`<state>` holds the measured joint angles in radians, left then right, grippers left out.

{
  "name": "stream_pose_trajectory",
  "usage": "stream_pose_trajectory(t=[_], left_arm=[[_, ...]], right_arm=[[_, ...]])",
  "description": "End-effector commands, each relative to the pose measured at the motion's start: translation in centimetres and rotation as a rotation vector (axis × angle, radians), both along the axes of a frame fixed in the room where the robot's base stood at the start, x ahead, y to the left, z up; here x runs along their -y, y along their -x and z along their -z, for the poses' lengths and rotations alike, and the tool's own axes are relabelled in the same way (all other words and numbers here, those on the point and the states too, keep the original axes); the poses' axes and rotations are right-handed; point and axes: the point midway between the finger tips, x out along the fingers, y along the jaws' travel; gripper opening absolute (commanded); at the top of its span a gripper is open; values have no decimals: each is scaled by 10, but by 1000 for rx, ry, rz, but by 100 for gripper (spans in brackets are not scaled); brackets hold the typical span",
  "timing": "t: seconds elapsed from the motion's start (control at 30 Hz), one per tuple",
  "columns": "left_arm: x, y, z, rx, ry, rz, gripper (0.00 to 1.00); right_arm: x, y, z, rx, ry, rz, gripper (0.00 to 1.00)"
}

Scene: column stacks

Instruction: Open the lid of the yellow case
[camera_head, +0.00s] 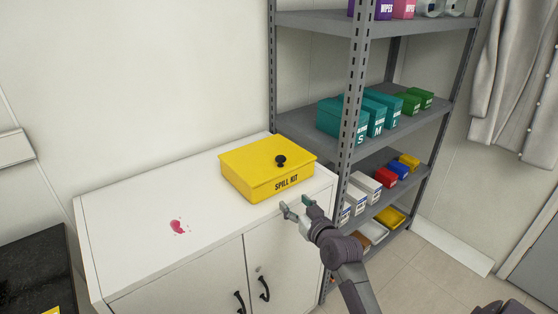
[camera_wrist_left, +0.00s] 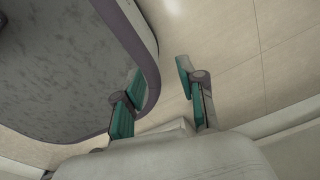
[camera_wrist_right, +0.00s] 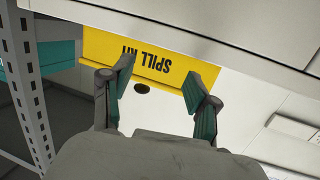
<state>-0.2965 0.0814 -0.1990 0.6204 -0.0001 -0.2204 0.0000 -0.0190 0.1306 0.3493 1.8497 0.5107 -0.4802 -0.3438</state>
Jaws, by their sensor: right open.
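The yellow case (camera_head: 262,174), marked SPILL KIT, sits with its lid (camera_head: 260,157) shut on the right end of a white cabinet. A round black knob (camera_head: 280,160) stands on the lid. My right gripper (camera_head: 298,206) is open and empty, in front of the case's lower right side and apart from it. In the right wrist view the case (camera_wrist_right: 110,50) shows upside down beyond the open fingers, with the knob (camera_wrist_right: 142,88) between them. My left gripper (camera_wrist_left: 157,80) is open and empty in its wrist view, and out of the head view.
The white cabinet top (camera_head: 130,230) is clear left of the case, apart from a small red stain (camera_head: 178,227). A grey metal shelf (camera_head: 355,90) with several boxes stands close at the right. A dark surface (camera_head: 35,270) is at the lower left.

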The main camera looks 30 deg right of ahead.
Motion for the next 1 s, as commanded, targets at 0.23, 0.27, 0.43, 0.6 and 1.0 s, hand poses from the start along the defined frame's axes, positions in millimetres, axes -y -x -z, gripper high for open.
stream_pose_trajectory(t=[0.23, 0.27, 0.43, 0.6, 1.0], left_arm=[[0, 8, 3, -12, -1, 1, 40], [0, 9, 3, -13, 0, 1, 40], [0, 11, 0, -15, 0, 1, 40], [1, 7, -2, -11, 2, 1, 40], [3, 1, -3, -1, 3, 1, 40]], right_arm=[[11, 5, -77, 142, 38, 8, 60], [12, 3, -78, 144, 38, 8, 60], [15, -22, -79, 145, 36, 7, 60], [20, -59, -79, 145, 34, 8, 60], [30, -122, -77, 143, 38, 7, 60]])
